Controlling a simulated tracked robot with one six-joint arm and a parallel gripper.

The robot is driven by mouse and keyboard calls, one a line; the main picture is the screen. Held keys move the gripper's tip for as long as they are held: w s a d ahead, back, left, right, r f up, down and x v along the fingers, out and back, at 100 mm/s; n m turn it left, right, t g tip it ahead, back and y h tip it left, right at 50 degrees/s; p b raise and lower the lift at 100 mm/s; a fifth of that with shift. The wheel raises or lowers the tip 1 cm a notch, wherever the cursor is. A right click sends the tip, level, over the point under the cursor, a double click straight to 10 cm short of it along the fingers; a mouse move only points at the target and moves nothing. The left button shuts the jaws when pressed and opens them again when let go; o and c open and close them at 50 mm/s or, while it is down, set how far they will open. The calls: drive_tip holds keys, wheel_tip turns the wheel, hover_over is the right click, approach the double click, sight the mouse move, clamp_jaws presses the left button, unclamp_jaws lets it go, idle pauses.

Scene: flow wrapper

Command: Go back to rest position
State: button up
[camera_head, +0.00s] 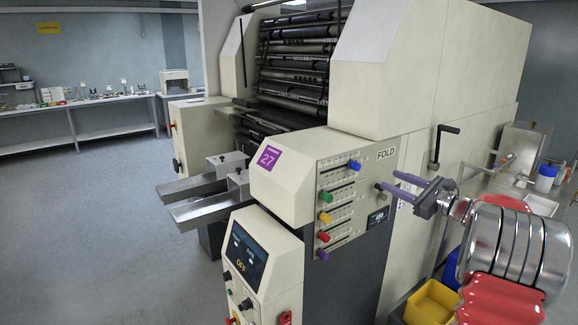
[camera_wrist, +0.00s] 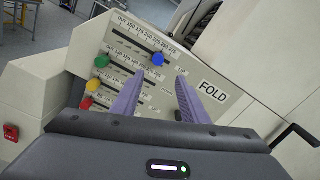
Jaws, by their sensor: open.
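My gripper (camera_head: 392,188) is open and empty, with two purple fingers pointing at the fold panel (camera_head: 345,225) of the cream machine. In the wrist view my gripper (camera_wrist: 158,98) has its fingers spread apart in front of the panel, below the blue knob (camera_wrist: 157,59). The blue knob (camera_head: 354,165) sits on the top slot, left of the fingers in the head view, and the fingers do not hold it. Green, yellow, red and purple knobs sit on the lower slots. The panel part behind the gripper is partly hidden.
A black crank handle (camera_head: 440,143) juts from the machine behind my gripper. A yellow bin (camera_head: 432,302) stands low at the right. Two metal trays (camera_head: 208,194) stick out at the machine's left. The floor (camera_head: 90,235) at the left is clear.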

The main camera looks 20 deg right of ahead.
drive_tip(key=s+a+f+n+g, duration=0.2)
drive_tip(key=f, duration=0.3)
drive_tip(key=s+a+f+n+g, duration=0.2)
drive_tip(key=f, duration=0.4)
drive_tip(key=s+a+f+n+g, duration=0.2)
drive_tip(key=s+a+n+g, duration=0.1)
drive_tip(key=a, duration=0.4)
drive_tip(key=s+a+f+n+g, duration=0.2)
drive_tip(key=s+a+n+g, duration=0.15)
drive_tip(key=a, duration=0.35)
drive_tip(key=s+a+r+n+h, duration=0.2)
drive_tip(key=s+a+r+n, duration=0.1)
drive_tip(key=s+a+n, duration=0.6)
drive_tip(key=s+a+r+n+g+h, duration=0.1)
drive_tip(key=s+a+r+n+h, duration=0.1)
drive_tip(key=s+a+n, duration=0.7)
drive_tip(key=s+a+r, duration=0.1)
drive_tip(key=s+a, duration=0.3)
drive_tip(key=a, duration=0.5)
drive_tip(key=shift+s+r+h, duration=0.15)
drive_tip(key=shift+s+h, duration=0.1)
drive_tip(key=shift+h, duration=0.05)
